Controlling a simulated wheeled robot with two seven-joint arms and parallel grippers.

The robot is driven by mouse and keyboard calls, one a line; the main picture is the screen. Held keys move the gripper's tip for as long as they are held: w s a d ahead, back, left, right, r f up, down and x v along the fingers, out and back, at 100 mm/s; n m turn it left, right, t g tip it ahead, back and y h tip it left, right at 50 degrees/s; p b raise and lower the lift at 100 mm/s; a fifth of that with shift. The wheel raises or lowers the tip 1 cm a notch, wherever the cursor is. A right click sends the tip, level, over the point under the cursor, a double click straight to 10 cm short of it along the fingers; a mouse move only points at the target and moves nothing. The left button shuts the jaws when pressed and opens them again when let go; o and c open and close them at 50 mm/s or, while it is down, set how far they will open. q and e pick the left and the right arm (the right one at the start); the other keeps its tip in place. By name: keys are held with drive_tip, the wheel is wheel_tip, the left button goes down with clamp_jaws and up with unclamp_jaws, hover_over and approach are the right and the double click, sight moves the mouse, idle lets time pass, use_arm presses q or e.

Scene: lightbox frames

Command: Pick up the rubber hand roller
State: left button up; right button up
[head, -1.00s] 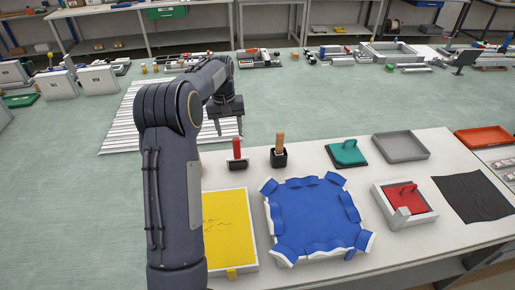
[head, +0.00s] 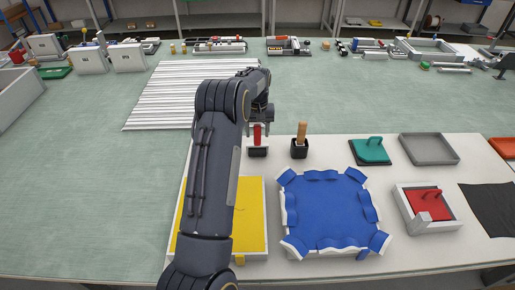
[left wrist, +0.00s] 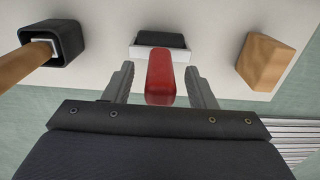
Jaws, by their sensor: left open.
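The rubber hand roller has an upright red handle (head: 257,135) and stands near the back edge of the white table, right beside my arm. In the left wrist view its red handle (left wrist: 161,72) shows between the two fingers, and its black part (left wrist: 160,40) sits at a white holder. My left gripper (head: 262,114) is at the top of the handle in the head view, partly hidden by its own arm. In the left wrist view the gripper (left wrist: 160,88) is open, with gaps on both sides of the handle. My right gripper is in no view.
A wooden-handled tool in a black cup (head: 299,150) stands close to the right. A wooden block (left wrist: 265,62) is on the other side in the left wrist view. A yellow panel (head: 252,215), blue padded tray (head: 325,210) and red-topped box (head: 425,208) lie nearer.

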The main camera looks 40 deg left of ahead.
use_arm(q)
drive_tip(key=shift+r, duration=0.15)
drive_tip(key=c, duration=1.1)
drive_tip(key=shift+o, duration=0.2)
drive_tip(key=shift+r, duration=0.1)
